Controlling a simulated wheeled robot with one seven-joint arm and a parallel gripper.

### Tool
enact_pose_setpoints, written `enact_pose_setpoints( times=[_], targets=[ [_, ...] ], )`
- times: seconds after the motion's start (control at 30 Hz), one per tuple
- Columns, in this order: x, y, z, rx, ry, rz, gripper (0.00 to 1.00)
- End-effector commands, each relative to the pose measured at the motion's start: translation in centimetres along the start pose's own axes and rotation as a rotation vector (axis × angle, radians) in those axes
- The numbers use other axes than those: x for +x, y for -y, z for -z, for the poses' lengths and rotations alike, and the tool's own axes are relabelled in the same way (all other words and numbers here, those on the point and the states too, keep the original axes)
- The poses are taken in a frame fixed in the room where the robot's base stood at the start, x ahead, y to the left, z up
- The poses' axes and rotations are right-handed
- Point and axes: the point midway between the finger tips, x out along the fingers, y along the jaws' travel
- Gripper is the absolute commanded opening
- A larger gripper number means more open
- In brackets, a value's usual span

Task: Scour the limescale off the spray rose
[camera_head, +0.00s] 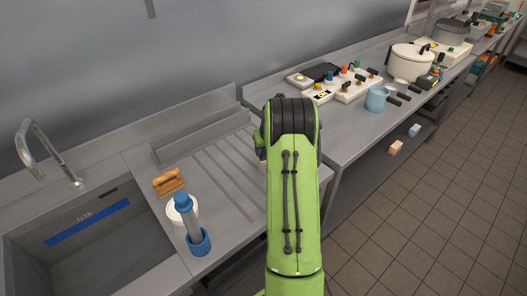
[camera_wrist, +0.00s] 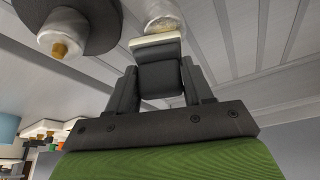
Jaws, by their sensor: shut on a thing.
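In the wrist view my gripper (camera_wrist: 158,62) is shut on a pale, flat-edged thing (camera_wrist: 155,40), which I cannot identify for sure. A whitish, translucent rounded thing (camera_wrist: 165,16) is just beyond it; I cannot tell whether they touch. In the head view my green arm hides the gripper and what it holds. A wooden brush (camera_head: 168,182) lies at the sink's right edge. A grey tube with a blue top (camera_head: 183,202) stands tilted in a blue cup-like base (camera_head: 199,243), beside a white round dish (camera_head: 176,216). I cannot tell which thing is the spray rose.
A sink (camera_head: 85,255) with a curved tap (camera_head: 38,150) is at the left. The grooved drainboard (camera_head: 225,185) is mostly clear. On the right counter are valve boxes (camera_head: 345,90), a blue jug (camera_head: 377,98) and a white pot (camera_head: 408,62). A dark disc (camera_wrist: 88,20) is near my gripper.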

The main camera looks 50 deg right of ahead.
Motion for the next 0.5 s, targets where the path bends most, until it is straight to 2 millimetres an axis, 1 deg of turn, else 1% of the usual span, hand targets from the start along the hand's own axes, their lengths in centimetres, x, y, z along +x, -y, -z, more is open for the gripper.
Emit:
enact_pose_setpoints(
  times=[0.1, 0.5],
  targets=[
    [0.08, -0.30, 0.42, -0.001, 0.000, 0.000, 0.09],
    [0.27, -0.23, 0.27, -0.001, -0.001, 0.001, 0.09]
  ],
)
